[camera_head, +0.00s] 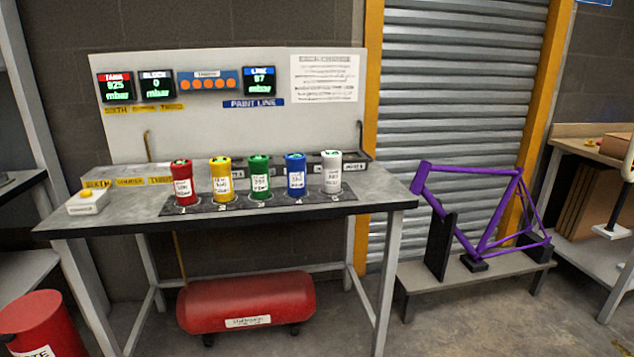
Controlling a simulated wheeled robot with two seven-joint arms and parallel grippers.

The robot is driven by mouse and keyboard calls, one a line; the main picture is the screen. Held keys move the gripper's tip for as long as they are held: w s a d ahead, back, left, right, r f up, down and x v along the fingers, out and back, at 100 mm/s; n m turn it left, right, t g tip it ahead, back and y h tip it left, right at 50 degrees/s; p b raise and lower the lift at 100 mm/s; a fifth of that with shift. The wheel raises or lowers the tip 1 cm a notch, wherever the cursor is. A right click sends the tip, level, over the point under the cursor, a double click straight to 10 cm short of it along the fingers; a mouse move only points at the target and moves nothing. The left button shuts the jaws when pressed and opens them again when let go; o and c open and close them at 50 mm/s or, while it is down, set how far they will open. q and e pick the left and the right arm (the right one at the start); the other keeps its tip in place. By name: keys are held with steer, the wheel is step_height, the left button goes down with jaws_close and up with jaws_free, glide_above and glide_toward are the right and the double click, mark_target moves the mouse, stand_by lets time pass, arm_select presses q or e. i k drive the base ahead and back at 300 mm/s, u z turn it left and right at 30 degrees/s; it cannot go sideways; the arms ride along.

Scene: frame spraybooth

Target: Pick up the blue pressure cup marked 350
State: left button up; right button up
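The blue pressure cup (295,175) stands upright on the workbench, fourth from the left in a row on a dark mat. It has a white label whose print is too small to read for certain. To its left stand a red cup (182,184), a yellow cup (221,180) and a green cup (259,177). A white cup (332,173) stands to its right. Neither of my grippers shows in the head view.
The workbench (374,193) has a back panel (215,138) with displays. A white box with a yellow button (88,202) sits at its left end. A red tank (246,301) lies underneath. A purple frame (480,247) stands on a low bench at right; a red bin (42,325) is lower left.

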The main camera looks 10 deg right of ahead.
mark_target(295, 161)
steer(key=u, duration=0.25)
steer(key=i, duration=1.6)
steer(key=z, duration=0.3)
